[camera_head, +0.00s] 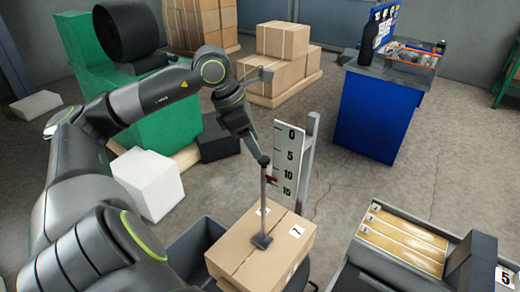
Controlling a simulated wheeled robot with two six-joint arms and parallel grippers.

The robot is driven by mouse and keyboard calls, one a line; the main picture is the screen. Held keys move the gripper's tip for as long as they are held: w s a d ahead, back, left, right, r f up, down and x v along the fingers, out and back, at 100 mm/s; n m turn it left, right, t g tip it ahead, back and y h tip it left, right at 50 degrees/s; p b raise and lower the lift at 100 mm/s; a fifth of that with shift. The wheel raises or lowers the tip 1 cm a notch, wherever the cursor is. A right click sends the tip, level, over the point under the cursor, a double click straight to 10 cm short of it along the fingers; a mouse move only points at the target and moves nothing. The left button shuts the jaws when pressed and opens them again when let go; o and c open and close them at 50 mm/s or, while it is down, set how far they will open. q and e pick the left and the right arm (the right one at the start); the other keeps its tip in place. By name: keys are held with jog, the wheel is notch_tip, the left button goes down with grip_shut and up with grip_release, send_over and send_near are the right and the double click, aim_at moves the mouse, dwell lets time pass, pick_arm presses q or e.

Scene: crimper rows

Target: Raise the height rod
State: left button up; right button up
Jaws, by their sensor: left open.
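The foot rests on top of a cardboard box (240,258) labelled 7. A white scale board (288,160) marked 0, 5, 10 and 15 stands just behind the rod. A small red pointer (271,180) shows beside the rod, between the 10 and 15 marks. My left gripper (263,160) points down at the rod's top end, with its jaws open. Whether it touches the rod cannot be told. My right gripper is not in view.
A grey-framed unit with wooden slats (402,239) stands at the lower right. A blue cabinet (378,118) with tools and a dark bottle is behind it. Stacked cartons (283,42) stand at the back. White (149,184) and black boxes lie left. Floor between is clear.

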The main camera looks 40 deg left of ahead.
aim_at(263, 159)
pick_arm(q)
jog(key=shift+p+x, duration=0.4)
jog(key=shift+x, duration=1.9)
grip_shut()
